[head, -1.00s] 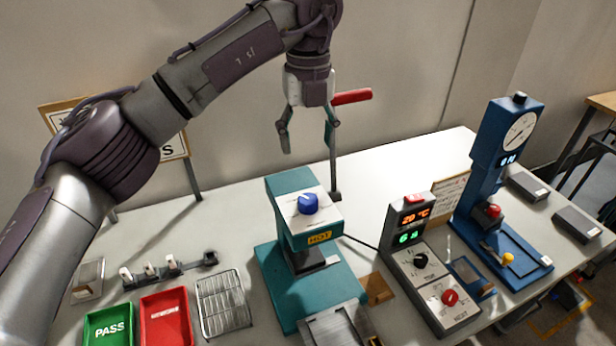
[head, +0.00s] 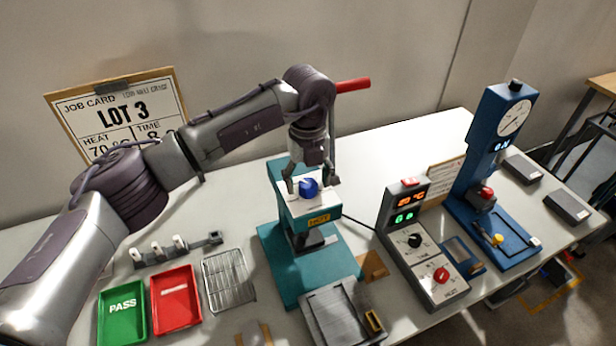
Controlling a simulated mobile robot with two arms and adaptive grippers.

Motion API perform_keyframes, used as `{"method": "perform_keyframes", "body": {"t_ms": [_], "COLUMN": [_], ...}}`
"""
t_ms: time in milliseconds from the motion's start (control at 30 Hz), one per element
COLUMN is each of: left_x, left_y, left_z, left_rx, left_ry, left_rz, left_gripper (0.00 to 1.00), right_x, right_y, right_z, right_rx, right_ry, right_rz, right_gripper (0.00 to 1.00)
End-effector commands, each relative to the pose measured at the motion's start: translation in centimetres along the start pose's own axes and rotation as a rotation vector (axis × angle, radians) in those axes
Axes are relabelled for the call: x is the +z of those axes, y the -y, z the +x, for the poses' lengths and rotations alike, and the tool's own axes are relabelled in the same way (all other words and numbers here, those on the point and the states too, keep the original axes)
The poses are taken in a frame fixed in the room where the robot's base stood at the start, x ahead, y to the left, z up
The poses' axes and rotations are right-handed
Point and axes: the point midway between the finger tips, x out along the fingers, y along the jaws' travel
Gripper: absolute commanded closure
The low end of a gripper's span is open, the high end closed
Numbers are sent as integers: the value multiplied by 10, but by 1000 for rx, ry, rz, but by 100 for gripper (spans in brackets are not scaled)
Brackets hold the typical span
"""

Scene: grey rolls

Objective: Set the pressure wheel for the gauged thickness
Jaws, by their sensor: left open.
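The blue pressure wheel (head: 309,187) sits on the white top plate of the teal press (head: 292,262), which carries a yellow HOT label. My left gripper (head: 310,190) is open, pointing down, with its fingers on either side of the wheel. I cannot tell whether they touch it. The blue thickness gauge (head: 481,165) stands at the right, with a round dial (head: 513,118) and a small lit display (head: 501,143) too small to read. The job card (head: 118,115) at the back left reads LOT 3; my arm partly covers it. My right gripper is not in view.
A red-handled lever (head: 353,85) rises behind my left wrist. The control box (head: 419,250) with lit displays and knobs stands right of the press. A green PASS tray (head: 122,310), a red tray (head: 175,298) and a wire rack (head: 229,281) lie left. Dark blocks (head: 567,207) lie far right.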

Motion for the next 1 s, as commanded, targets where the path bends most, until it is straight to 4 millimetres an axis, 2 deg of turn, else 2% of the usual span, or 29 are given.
{"method": "perform_keyframes", "body": {"t_ms": [100, 133, 467, 767, 1000], "left_x": [0, 0, 0, 0, 0], "left_y": [0, 0, 0, 0, 0], "left_z": [0, 0, 0, 2, 4], "left_rx": [0, 0, 0, 0, 1], "left_ry": [0, 0, -1, 0, 2], "left_rz": [0, 0, 0, 36, 169], "left_gripper": [32, 35, 90, 92, 92], "right_x": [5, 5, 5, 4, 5], "right_y": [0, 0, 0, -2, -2], "right_z": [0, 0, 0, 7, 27], "right_rx": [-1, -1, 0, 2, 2], "right_ry": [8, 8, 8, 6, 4], "right_rz": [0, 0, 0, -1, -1], "right_gripper": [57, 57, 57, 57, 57]}}
